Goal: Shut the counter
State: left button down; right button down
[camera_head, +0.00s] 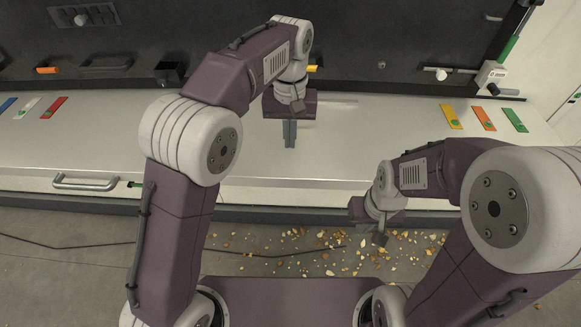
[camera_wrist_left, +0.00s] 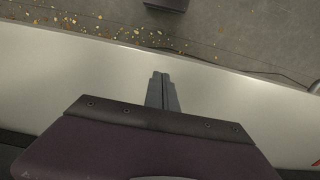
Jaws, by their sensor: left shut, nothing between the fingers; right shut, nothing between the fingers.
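The counter is a wide pale panel (camera_head: 360,150) that lies about flat across the head view, below a dark back wall. A metal bar handle (camera_head: 86,182) sits at its front left edge. The panel also shows in the left wrist view (camera_wrist_left: 230,105). My left gripper (camera_head: 289,143) is shut and empty over the middle of the panel, fingers pointing down; they also show in the left wrist view (camera_wrist_left: 162,92). Whether they touch the panel cannot be told. My right gripper (camera_head: 380,237) is shut and empty, low in front of the panel's front edge, partly hidden by its own arm.
Coloured tags lie on the panel at the left (camera_head: 54,107) and right (camera_head: 484,118). A green strut (camera_head: 510,48) stands at the right end, above a grey bracket (camera_head: 491,74). Yellowish chips (camera_head: 327,255) and a dark cable (camera_head: 60,246) lie on the grey floor.

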aim_at(290, 176)
pick_arm(q)
notch_tip(290, 176, down, 12)
jog(key=shift+p, duration=0.75)
jog(key=shift+f, duration=0.25)
